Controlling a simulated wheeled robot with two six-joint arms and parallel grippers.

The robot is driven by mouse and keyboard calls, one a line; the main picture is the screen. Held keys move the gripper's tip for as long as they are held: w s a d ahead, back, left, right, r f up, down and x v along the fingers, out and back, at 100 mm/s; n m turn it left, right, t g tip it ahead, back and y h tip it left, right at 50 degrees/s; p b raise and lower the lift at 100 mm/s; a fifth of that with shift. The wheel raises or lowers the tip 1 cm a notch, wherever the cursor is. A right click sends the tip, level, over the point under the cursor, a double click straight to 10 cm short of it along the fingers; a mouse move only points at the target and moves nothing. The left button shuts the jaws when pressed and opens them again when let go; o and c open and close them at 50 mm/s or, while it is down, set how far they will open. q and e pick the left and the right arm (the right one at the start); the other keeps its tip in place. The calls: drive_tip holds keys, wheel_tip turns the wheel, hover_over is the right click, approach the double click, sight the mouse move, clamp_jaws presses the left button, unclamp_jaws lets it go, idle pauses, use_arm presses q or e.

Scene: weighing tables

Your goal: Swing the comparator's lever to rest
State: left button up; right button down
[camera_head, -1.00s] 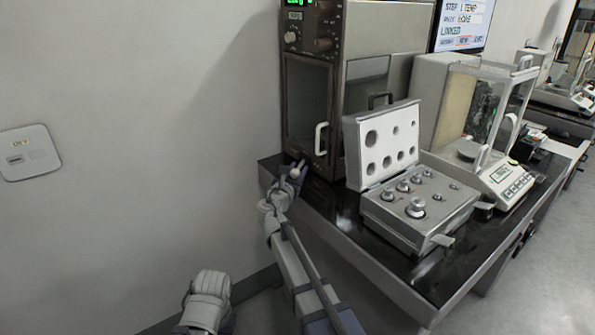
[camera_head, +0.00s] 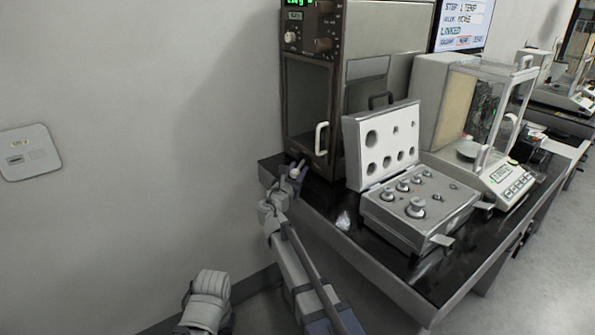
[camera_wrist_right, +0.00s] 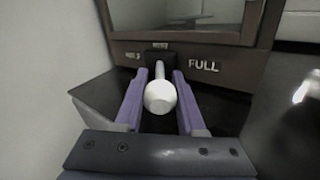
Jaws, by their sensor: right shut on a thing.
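The comparator (camera_head: 363,84) is a tall brown and grey cabinet with a glass door, at the back left of the black table. Its lever has a white ball knob (camera_wrist_right: 160,97) on a pale rod, coming out of a dark slot low on the front. In the wrist view the lever lies near the middle, left of the word FULL; the smaller labels are hard to read. My right gripper (camera_head: 294,177) is shut on the lever, its purple fingers on either side of the knob. My left gripper does not show.
An open grey weight case (camera_head: 387,235) stands right of the comparator, with several metal weights. A balance (camera_head: 510,181) with a glass enclosure is farther right. A bright patch lies on the table (camera_head: 420,284) near its front left edge. The wall is close on the left.

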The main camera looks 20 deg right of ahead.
drive_tip(key=shift+w+a, duration=0.1)
drive_tip(key=shift+w+a+m+g+h, duration=0.4)
drive_tip(key=shift+m+g+h, duration=0.35)
drive_tip(key=shift+g+h, duration=0.1)
drive_tip(key=shift+w+a+m+g+h, duration=0.35)
drive_tip(key=shift+w+m+g+h, duration=0.05)
drive_tip(key=shift+m+g+h, duration=0.4)
drive_tip(key=shift+w+a+m+g+h, duration=0.15)
drive_tip(key=shift+w+m+g+h, duration=0.1)
drive_tip(key=shift+m+g+h, duration=0.5)
drive_tip(key=shift+w+a+m+g+h, duration=0.15)
drive_tip(key=shift+w+m+g+h, duration=0.15)
drive_tip(key=shift+m+g, duration=0.45)
drive_tip(key=shift+w+a+m+g+h, duration=0.2)
drive_tip(key=shift+m+g+h, duration=0.3)
drive_tip(key=shift+g, duration=0.55)
drive_tip(key=c, duration=0.6)
unclamp_jaws()
drive_tip(key=shift+d, duration=0.1)
drive_tip(key=shift+o, duration=0.2)
drive_tip(key=v, duration=0.8)
